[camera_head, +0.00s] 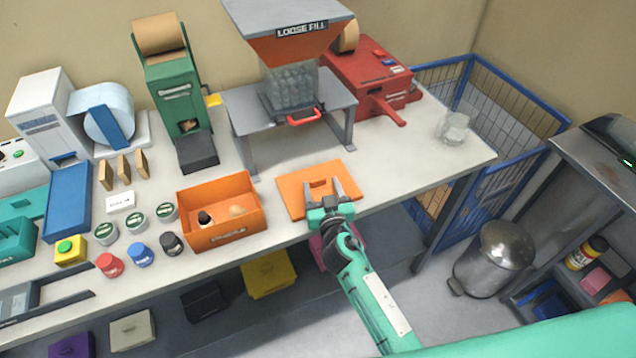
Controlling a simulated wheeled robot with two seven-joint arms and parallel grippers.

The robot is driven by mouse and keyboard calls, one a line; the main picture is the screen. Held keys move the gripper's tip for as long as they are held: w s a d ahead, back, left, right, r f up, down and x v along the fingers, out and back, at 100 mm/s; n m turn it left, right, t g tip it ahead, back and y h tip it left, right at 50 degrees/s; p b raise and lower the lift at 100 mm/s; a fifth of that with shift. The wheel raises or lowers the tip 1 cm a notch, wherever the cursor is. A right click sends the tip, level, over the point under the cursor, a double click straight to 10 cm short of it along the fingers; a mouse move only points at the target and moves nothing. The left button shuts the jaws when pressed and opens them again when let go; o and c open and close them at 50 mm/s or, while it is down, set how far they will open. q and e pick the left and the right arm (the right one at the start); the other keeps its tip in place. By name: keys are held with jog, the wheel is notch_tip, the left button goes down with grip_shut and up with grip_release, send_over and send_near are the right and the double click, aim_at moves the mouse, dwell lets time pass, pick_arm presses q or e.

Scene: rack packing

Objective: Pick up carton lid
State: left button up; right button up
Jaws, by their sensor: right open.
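The carton lid (290,192) is a flat orange panel lying on the bench near its front edge, with a small darker raised part or slot at its middle. My right gripper (322,187) is over the lid, its two grey fingers apart on either side of that middle part. I cannot tell whether the fingers touch the lid. The gripper hides part of the lid's front edge. The orange open carton (222,236) stands to the left of the lid and holds a few small items. My left gripper is not in view.
A grey stand (343,105) with the loose fill hopper (300,45) is behind the lid. A red machine (370,80) and a clear glass (455,128) are at the back right. Several small jars (165,212) stand left of the carton. The bench right of the lid is clear.

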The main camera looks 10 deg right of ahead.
jog(key=shift+w+a, duration=0.1)
jog(key=shift+w, duration=0.65)
jog(key=shift+c, duration=0.2)
jog(key=c, duration=0.9)
